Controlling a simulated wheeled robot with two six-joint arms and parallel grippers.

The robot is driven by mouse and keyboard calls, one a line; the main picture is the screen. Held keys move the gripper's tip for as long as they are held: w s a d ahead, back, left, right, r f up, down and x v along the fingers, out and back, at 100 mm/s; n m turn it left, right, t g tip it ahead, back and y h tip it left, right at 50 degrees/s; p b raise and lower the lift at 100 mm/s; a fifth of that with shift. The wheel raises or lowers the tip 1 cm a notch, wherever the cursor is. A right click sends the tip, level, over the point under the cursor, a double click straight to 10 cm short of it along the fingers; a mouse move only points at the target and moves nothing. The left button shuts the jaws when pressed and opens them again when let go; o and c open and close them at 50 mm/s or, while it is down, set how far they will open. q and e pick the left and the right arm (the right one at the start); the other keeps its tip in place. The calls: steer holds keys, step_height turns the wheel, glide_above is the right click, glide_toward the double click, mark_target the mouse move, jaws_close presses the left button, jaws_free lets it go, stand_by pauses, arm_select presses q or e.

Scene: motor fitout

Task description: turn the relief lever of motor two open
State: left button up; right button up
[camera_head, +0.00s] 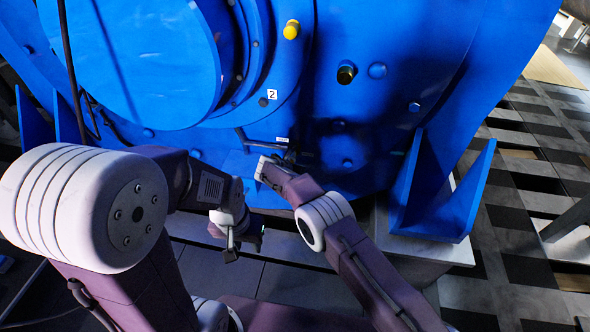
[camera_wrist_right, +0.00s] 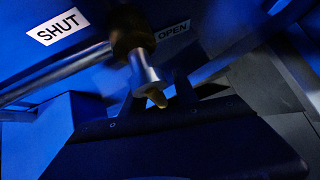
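The blue motor (camera_head: 385,75) carries a "2" plate (camera_head: 272,94). Low on its face is the relief lever, a grey bar (camera_head: 262,143) that runs left from its pivot. In the right wrist view the lever bar (camera_wrist_right: 60,74) lies below the SHUT label (camera_wrist_right: 57,27), left of a brown hub with a silver pin (camera_wrist_right: 147,72). The OPEN label (camera_wrist_right: 172,30) is right of the hub. My right gripper (camera_wrist_right: 157,97) is just below the pin, its dark fingers apart with nothing seen between them but the pin's tip behind. My left gripper (camera_head: 238,240) hangs lower left, its fingers unclear.
A yellow knob (camera_head: 291,30) and a black knob (camera_head: 346,74) stick out of the motor. A blue foot bracket (camera_head: 440,205) stands at right on a pale block (camera_head: 425,258). A dark cable (camera_head: 68,60) hangs at left.

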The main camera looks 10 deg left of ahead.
steer(key=p+v, duration=0.5)
steer(key=v, duration=0.4)
stand_by(0.4)
